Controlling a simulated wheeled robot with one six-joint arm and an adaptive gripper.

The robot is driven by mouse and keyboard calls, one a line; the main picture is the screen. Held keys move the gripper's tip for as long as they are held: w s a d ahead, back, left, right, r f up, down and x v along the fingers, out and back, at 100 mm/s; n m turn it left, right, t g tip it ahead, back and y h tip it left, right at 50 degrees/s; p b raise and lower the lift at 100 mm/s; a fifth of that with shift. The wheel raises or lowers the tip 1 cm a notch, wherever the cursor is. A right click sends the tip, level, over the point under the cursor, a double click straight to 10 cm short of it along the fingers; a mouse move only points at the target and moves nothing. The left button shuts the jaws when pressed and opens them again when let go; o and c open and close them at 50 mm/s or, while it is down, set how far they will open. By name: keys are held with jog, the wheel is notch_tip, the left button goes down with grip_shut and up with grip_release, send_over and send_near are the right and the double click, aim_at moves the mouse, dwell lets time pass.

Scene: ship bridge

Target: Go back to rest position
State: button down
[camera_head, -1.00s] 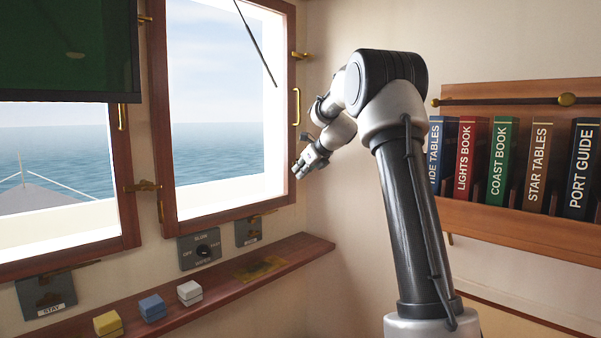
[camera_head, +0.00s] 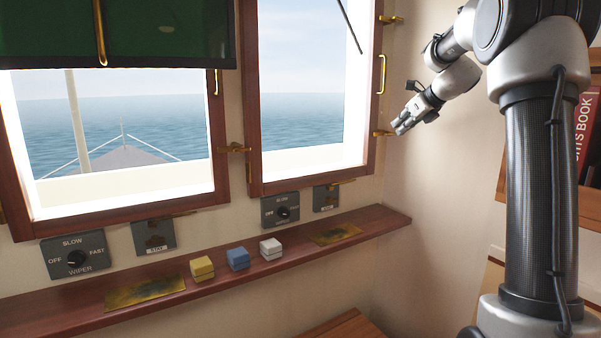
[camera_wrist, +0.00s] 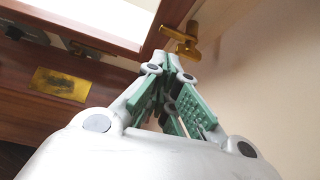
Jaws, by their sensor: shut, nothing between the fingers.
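My gripper (camera_head: 404,127) is raised in front of the wall corner, to the right of the right-hand window in the head view. It is empty, and its green-padded fingers (camera_wrist: 165,68) meet at their tips in the wrist view. My arm is bent at the elbow, with the forearm reaching left and down from the upper right of the head view. A brass window latch (camera_wrist: 184,38) shows just beyond the fingertips in the wrist view; I cannot tell how far off it is.
A wooden ledge (camera_head: 225,290) runs under the windows with a yellow box (camera_head: 202,269), a blue box (camera_head: 238,260), a white box (camera_head: 271,249) and brass plates. Wiper dials (camera_head: 76,257) sit above it. A book rack (camera_head: 545,210) is at right, partly behind my arm.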

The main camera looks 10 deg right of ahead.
jog(key=s+a+f+n+g, duration=0.1)
jog(key=s+f+n+g, duration=0.3)
jog(key=s+f+n, duration=0.8)
jog(key=s+a+n+h, duration=0.1)
jog(key=s+a+n, duration=0.2)
jog(key=s+n, duration=0.3)
jog(key=s+a+f+n+g+h, duration=0.1)
jog(key=s+a+n, duration=0.2)
jog(key=s, duration=1.2)
jog(key=s+a+f+n, duration=0.1)
jog(key=s+a+n, duration=0.3)
jog(key=s+n, duration=0.6)
jog(key=shift+s+g+h, duration=0.4)
jog(key=shift+s, duration=0.35)
jog(key=shift+a+f, duration=0.1)
